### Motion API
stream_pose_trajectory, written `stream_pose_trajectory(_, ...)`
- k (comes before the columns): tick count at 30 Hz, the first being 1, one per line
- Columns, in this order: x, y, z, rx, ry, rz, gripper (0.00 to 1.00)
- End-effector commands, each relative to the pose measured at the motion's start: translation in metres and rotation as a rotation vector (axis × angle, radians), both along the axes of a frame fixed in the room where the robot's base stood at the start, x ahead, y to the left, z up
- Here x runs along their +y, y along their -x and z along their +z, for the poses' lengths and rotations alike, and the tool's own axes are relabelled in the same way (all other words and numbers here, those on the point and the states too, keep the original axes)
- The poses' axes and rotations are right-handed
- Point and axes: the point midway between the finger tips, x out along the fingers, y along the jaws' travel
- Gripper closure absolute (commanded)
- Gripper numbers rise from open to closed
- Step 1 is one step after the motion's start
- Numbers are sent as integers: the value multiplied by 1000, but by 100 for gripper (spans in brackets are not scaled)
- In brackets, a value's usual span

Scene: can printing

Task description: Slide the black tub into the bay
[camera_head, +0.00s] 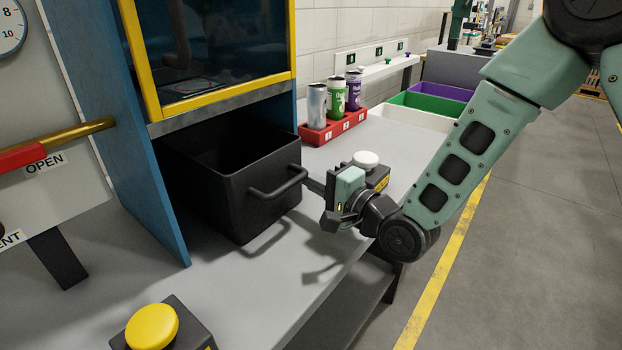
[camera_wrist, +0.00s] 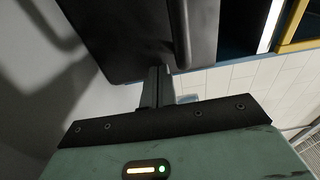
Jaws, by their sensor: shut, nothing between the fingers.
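The black tub (camera_head: 262,190) stands upright and open-topped on the grey table, partly inside the bay (camera_head: 187,132) under the yellow-framed window. Its front sticks out of the bay and carries a bar handle (camera_head: 276,189). My gripper (camera_head: 314,186) is shut and empty, close to the right end of the handle. In the wrist view, the tub (camera_wrist: 130,35) fills the top, with the handle (camera_wrist: 183,35) in front of it. The shut fingers (camera_wrist: 157,80) point at the tub's front; I cannot tell whether they touch it. The tub's rear is hidden in the bay.
A blue side panel (camera_head: 130,130) bounds the bay on the left. A red rack (camera_head: 335,128) with three cans stands to the right, behind the tub. A yellow button (camera_head: 152,327) sits at the front left. A white-topped button (camera_head: 366,159) is just behind my gripper.

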Motion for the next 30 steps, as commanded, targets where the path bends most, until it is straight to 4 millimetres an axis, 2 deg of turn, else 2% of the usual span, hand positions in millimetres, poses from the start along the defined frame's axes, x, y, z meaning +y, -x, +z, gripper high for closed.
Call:
stream_pose_trajectory(9,2,0,0,-1,-1,0,100)
stream_pose_trajectory(19,50,2,-1,0,-1,2,100)
stream_pose_trajectory(30,51,1,0,0,0,0,100)
